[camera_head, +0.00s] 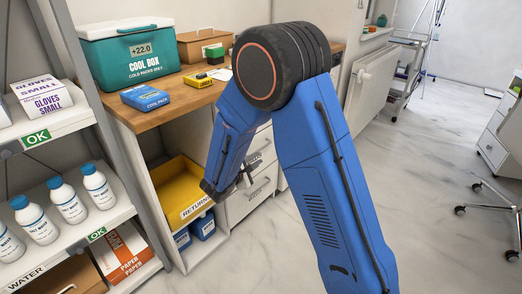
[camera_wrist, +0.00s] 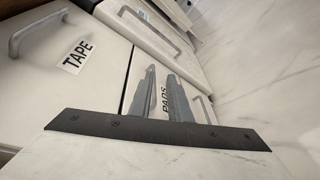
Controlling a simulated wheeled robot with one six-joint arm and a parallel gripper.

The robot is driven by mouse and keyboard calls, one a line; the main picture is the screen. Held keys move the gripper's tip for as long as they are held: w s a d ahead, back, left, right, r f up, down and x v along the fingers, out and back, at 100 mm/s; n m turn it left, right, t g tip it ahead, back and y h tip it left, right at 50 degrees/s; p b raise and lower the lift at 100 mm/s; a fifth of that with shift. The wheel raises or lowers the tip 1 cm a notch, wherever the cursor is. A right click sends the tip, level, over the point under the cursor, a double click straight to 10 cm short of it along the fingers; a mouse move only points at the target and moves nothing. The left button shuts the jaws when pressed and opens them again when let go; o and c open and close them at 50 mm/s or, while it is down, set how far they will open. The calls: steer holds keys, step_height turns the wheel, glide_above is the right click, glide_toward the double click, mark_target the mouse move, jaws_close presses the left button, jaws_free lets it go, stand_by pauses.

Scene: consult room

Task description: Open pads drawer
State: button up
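The pads drawer shows in the wrist view as a pale front with a "PADS" label (camera_wrist: 165,98), partly covered by my gripper's fingers. A bar at the right of the fingers looks like its handle (camera_wrist: 207,110). My gripper (camera_wrist: 161,75) points at this drawer front with its two grey fingers apart, and the label shows between them. I see nothing held. In the head view my gripper (camera_head: 250,170) is small and dark in front of the white drawer unit (camera_head: 250,197) under the counter. Whether the fingers touch the front, I cannot tell.
A "TAPE" drawer (camera_wrist: 75,52) with a grey handle is beside the pads drawer. A yellow returns bin (camera_head: 183,190) sits left of the drawers. The wooden counter (camera_head: 180,95) above carries a cool box (camera_head: 128,55). The floor (camera_head: 420,170) at right is largely clear.

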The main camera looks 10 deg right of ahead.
mark_target(261, 148)
steer(key=w+a+f+n+t+y, duration=0.1)
steer(key=w+a+f+n, duration=0.1)
steer(key=a+f, duration=0.15)
steer(key=shift+t, duration=0.3)
steer(key=x, duration=1.6)
steer(key=shift+w+d, duration=0.15)
steer(key=shift+w, duration=0.25)
jaws_close()
